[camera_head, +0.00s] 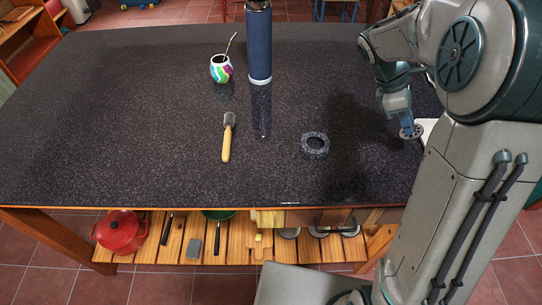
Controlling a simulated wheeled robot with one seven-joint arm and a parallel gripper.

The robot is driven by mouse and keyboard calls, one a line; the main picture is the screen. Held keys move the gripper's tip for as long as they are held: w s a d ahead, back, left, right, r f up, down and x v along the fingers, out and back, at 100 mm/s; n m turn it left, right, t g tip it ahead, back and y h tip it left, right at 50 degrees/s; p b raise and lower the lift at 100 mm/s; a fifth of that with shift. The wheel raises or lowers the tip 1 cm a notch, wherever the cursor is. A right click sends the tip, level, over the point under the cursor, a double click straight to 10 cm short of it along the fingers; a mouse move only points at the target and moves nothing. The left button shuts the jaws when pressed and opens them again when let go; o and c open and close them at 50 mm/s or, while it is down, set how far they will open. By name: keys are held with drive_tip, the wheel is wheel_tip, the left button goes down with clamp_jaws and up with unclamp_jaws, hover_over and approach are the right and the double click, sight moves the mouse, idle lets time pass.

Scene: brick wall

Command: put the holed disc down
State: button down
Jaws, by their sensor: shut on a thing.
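A small grey disc with holes (412,133) is at the tips of my gripper (407,123), near the right side of the dark speckled table (120,125). My gripper points down and is shut on the disc. The fingers look small here, and part of the disc is hidden by them. I cannot tell whether the disc touches the tabletop or is just above it.
A dark chunky ring (304,146) lies left of my gripper. A wooden-handled tool (227,142), a colourful cup with a straw (221,70) and a tall blue bottle (259,45) stand or lie farther left. A pale item (429,128) is partly hidden behind my arm. The table's left is clear.

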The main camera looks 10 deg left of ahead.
drive_tip(key=s+a+r+m+t+y+b, duration=0.15)
drive_tip(key=a+m+y+b, duration=0.4)
drive_tip(key=a, duration=1.55)
drive_tip(key=shift+n+y, duration=0.55)
drive_tip(key=shift+n, duration=0.1)
drive_tip(key=s+a+f+p, duration=0.1)
drive_tip(key=a+f, duration=0.1)
drive_tip(key=a, duration=0.1)
drive_tip(key=s+a+f+p, duration=0.1)
drive_tip(key=s+a+f, duration=0.1)
drive_tip(key=a, duration=0.2)
drive_tip(key=s+a+f+p, duration=0.1)
drive_tip(key=s+a+f, duration=0.1)
drive_tip(key=a, duration=0.1)
drive_tip(key=shift+a+f, duration=0.15)
drive_tip(key=shift+f, duration=0.05)
drive_tip(key=shift+a+f, duration=0.1)
drive_tip(key=shift+f, duration=0.1)
wheel_tip(320, 180, down, 4)
drive_tip(key=shift+r, duration=0.1)
drive_tip(key=c, duration=1.3)
unclamp_jaws()
drive_tip(key=shift+r, duration=0.1)
wheel_tip(320, 180, up, 12)
